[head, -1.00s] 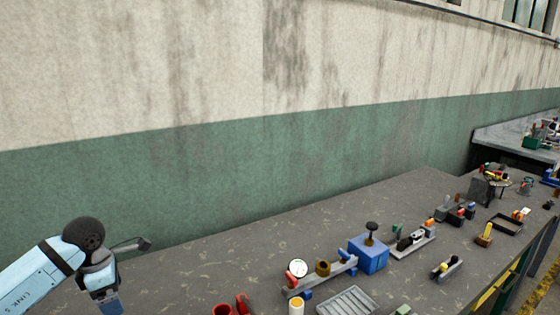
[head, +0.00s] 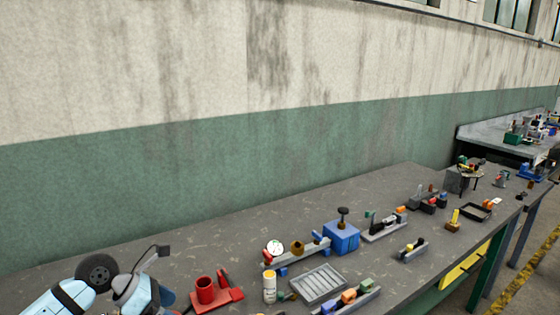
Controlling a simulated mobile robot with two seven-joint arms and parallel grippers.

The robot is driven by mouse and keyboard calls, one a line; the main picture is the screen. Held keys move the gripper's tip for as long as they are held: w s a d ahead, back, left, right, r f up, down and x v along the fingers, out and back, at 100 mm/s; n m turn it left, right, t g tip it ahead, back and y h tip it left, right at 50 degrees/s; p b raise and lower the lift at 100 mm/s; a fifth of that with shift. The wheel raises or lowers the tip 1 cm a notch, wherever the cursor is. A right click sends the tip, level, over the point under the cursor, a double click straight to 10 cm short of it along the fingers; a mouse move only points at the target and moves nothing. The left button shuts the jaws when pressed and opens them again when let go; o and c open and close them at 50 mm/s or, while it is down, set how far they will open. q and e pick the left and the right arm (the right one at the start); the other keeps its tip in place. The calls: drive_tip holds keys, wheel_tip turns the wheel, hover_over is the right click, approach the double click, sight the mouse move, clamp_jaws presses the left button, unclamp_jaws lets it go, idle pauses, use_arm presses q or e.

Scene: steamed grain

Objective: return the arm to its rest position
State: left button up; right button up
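My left arm comes in at the lower left of the head view, with a light blue link and a dark round joint. Its wrist end, with a thin dark bracket, is over the grey workbench (head: 215,248), left of a red fixture (head: 206,290). The fingers of my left gripper are not visible. My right arm and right gripper are not in view.
On the bench stand a white cylinder with a yellow top (head: 269,287), a grey slatted tray (head: 318,284), a blue box with a black knob (head: 341,237) and a dial gauge (head: 275,248). A green and cream wall (head: 200,165) runs behind. The bench's back left is clear.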

use_arm(q)
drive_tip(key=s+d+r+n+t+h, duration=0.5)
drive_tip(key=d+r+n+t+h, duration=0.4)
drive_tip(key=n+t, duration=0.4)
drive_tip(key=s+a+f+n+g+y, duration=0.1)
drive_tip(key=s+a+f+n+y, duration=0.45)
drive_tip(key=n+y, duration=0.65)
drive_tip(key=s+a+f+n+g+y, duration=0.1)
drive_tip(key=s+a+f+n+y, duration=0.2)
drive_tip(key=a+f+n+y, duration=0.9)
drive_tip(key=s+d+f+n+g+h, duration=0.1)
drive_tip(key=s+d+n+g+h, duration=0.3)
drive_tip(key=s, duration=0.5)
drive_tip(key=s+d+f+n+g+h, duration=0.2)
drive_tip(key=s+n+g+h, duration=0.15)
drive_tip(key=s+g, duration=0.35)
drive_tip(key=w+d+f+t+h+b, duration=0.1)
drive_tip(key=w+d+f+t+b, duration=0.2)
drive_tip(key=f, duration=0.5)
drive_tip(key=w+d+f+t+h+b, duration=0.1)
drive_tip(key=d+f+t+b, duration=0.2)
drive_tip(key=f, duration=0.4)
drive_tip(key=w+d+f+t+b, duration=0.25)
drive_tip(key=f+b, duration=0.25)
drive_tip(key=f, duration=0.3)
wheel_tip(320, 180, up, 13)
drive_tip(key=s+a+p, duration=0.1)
drive_tip(key=p, duration=1.3)
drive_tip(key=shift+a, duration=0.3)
